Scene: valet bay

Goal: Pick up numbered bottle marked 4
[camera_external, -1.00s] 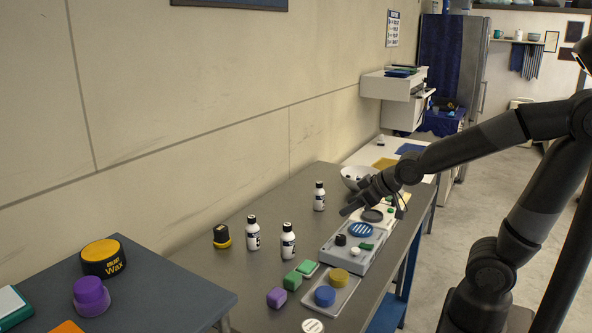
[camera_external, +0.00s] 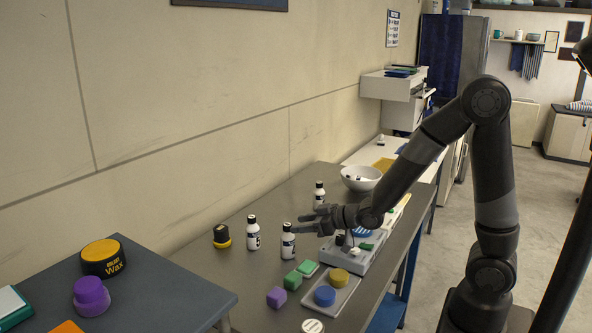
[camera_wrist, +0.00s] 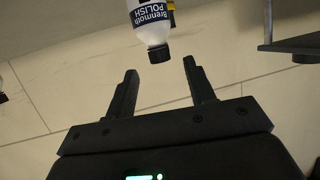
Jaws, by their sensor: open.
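Three white bottles with black caps stand upright on the grey bench: one at the left (camera_external: 253,236), one in the middle (camera_external: 287,243) and one farther back (camera_external: 319,192). Their numbers are too small to read surely. My gripper (camera_external: 299,223) is open and empty, its fingers pointing left close to the middle bottle's cap. In the wrist view, a bottle labelled "Brenmoto POLISH" (camera_wrist: 151,22) appears upside down, its cap just beyond the gap between my fingertips (camera_wrist: 160,68). No number shows on that visible part.
A black and yellow item (camera_external: 222,236) stands left of the bottles. Green blocks (camera_external: 300,273), a purple block (camera_external: 276,297) and a tray with round pieces (camera_external: 346,295) lie in front. A grey case (camera_external: 362,262) sits beneath my arm; a white bowl (camera_external: 361,177) stands behind.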

